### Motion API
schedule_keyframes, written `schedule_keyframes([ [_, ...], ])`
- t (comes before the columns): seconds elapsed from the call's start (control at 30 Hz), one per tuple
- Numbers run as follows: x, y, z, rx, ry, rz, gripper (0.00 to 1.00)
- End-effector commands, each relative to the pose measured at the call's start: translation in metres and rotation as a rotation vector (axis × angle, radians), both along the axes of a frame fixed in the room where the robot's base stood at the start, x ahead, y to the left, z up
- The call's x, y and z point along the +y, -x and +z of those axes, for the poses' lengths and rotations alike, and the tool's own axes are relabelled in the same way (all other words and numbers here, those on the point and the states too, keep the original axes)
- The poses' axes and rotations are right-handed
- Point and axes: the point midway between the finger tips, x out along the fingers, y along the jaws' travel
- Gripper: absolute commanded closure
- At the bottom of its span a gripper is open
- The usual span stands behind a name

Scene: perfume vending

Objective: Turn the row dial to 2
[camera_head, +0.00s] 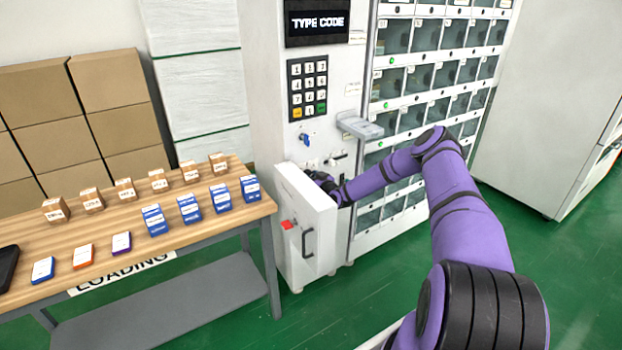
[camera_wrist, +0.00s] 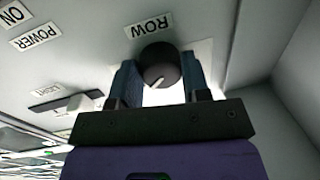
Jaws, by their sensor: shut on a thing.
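The row dial (camera_wrist: 160,64) is a round black knob with a white pointer line, seen in the wrist view under the label "ROW" (camera_wrist: 152,25), which appears upside down. My gripper (camera_wrist: 158,78) has its two blue-grey fingers on either side of the dial and is shut on it. The pointer aims toward the lower left of the wrist view. I cannot read any numbers around the dial. In the head view my gripper (camera_head: 322,182) reaches into the space behind the open white door (camera_head: 308,222) of the vending machine, and the dial is hidden there.
The open door has a red latch (camera_head: 287,225) and a black handle. A wooden table (camera_head: 120,222) with small cartons and blue boxes stands left of the machine. A keypad (camera_head: 308,87) and a "TYPE CODE" screen (camera_head: 318,22) are above. A "POWER" label (camera_wrist: 35,37) is near the dial.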

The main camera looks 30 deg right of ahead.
Motion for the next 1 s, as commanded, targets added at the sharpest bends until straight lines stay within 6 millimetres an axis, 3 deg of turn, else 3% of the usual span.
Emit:
schedule_keyframes([
  [0.37, 0.0015, -0.0009, 0.0018, -0.008, 0.213, 0.004, 0.81],
  [1.0, 0.0023, -0.0008, 0.0028, -0.029, 0.816, 0.004, 0.81],
])
